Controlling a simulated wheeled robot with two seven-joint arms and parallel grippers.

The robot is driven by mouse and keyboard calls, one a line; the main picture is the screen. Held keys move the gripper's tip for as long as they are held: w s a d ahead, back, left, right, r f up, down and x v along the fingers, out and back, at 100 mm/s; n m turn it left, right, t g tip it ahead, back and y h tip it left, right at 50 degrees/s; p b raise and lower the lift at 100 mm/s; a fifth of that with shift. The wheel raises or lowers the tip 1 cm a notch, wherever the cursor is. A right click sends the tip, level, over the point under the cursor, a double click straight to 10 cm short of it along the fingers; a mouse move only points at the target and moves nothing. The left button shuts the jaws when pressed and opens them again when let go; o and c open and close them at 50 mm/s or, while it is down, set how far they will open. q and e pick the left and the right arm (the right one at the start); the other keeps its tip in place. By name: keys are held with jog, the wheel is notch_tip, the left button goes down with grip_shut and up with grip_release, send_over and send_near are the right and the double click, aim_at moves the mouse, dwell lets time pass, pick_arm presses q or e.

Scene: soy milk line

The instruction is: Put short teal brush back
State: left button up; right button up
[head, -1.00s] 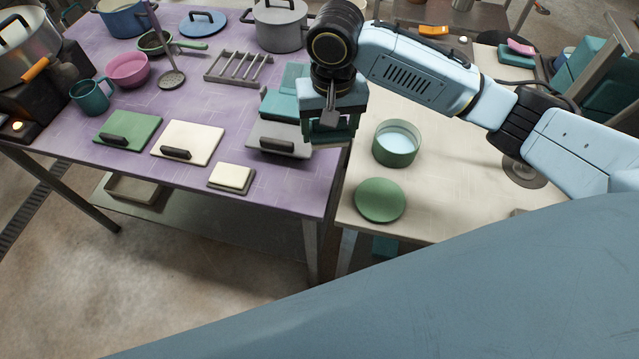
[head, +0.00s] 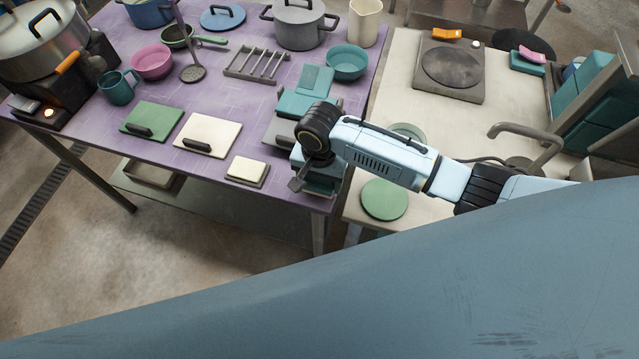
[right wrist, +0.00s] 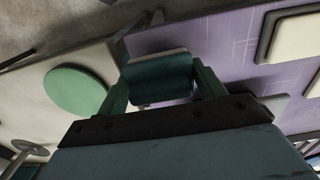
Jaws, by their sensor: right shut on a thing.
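My right gripper (head: 320,187) is low over the front right corner of the purple table (head: 240,125) in the head view. In the right wrist view its two green fingers (right wrist: 160,85) are shut on a teal block with a pale edge, which looks like the short teal brush (right wrist: 158,72). The wrist hides most of it in the head view, and I cannot tell whether it touches the table. Folded-looking teal pieces (head: 308,90) lie just behind the gripper. My left gripper is not in view.
A cream block on a grey base (head: 247,170) is left of the gripper. A green disc (head: 384,199) lies on the cream counter (head: 400,75) to the right. A pot under my forearm (head: 408,131) is partly hidden. A teal bowl (head: 347,62) stands farther back.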

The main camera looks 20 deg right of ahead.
jog(key=shift+f, duration=1.15)
jog(key=shift+f, duration=0.1)
jog(key=o, duration=0.9)
jog(key=shift+o, duration=0.2)
notch_tip(320, 180, up, 12)
jog(key=shift+r+p, duration=0.15)
jog(key=shift+p, duration=0.5)
